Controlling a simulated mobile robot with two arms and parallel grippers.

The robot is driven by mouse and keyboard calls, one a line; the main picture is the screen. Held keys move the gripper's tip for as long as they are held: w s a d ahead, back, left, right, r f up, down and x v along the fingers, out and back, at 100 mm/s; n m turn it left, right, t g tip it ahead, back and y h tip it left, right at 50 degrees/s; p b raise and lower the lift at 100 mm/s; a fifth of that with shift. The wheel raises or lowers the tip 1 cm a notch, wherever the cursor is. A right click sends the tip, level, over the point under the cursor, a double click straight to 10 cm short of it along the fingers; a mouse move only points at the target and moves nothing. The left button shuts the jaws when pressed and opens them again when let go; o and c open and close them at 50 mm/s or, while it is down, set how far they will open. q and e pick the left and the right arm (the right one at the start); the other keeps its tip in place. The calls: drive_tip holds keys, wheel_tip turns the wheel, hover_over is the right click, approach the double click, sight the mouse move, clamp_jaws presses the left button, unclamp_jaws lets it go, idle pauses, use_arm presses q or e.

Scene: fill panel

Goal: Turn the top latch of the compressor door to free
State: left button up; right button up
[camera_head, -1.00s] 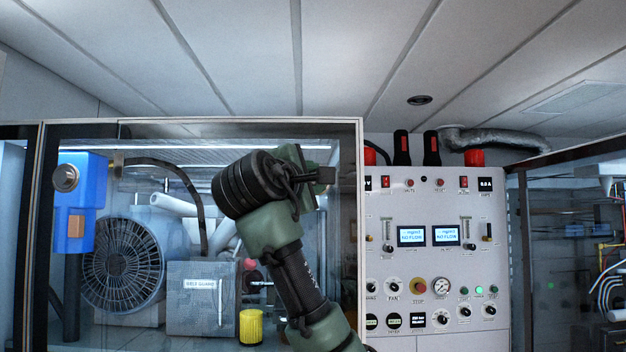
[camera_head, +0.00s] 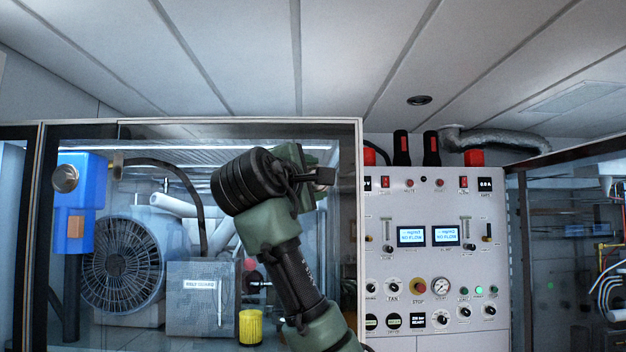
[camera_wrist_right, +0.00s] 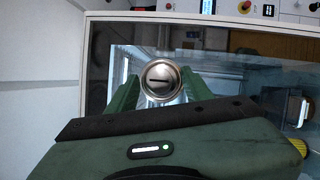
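The top latch (camera_wrist_right: 160,78) is a round silver knob with a dark slot that lies nearly level in the right wrist view. My right gripper (camera_wrist_right: 160,85) has its two green fingers on either side of the knob. Whether they press on it cannot be told. In the head view my right gripper (camera_head: 310,172) is at the upper right part of the glass compressor door (camera_head: 240,129), and my own wrist hides the latch and fingertips. My left gripper is not in view.
Behind the glass are a fan (camera_head: 122,262), a blue unit (camera_head: 80,205), a grey box (camera_head: 200,300) and a yellow cap (camera_head: 250,327). A white control panel (camera_head: 435,205) with knobs and displays stands just right of the door.

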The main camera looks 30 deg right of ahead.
drive_tip(key=b+v, duration=0.4)
drive_tip(key=v, duration=0.3)
drive_tip(key=shift+s+a, duration=0.25)
drive_tip(key=shift+a, duration=0.05)
